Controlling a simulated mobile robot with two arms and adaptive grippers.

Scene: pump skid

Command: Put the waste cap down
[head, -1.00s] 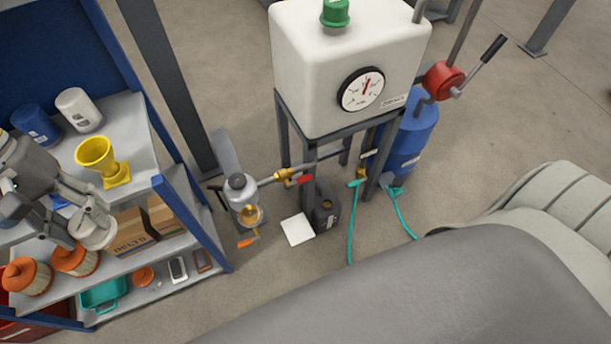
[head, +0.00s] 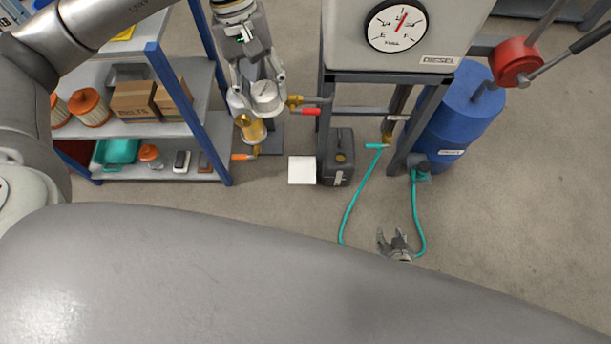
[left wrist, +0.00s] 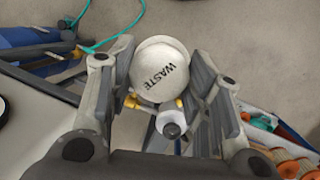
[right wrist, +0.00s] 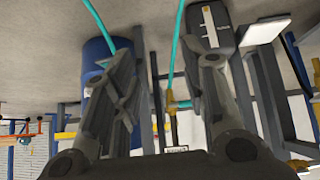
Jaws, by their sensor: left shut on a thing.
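The waste cap (left wrist: 160,72) is a round, off-white cap marked "WASTE", held between the fingers of my left gripper (left wrist: 158,85). In the head view the cap (head: 265,96) shows at the tips of my left gripper (head: 260,84), in front of the filter unit with an amber bowl (head: 252,130), which it partly hides. I cannot tell the gap between them. My right gripper (head: 396,243) is low near the teal hose, fingers apart and empty; in the right wrist view its fingers (right wrist: 160,75) are also spread.
A dark jerry can (head: 339,160) stands on the floor beside a white square pad (head: 302,170). A shelf (head: 205,140) with boxes and orange filters is at left. A blue drum (head: 455,115) and teal hose (head: 362,195) are at right.

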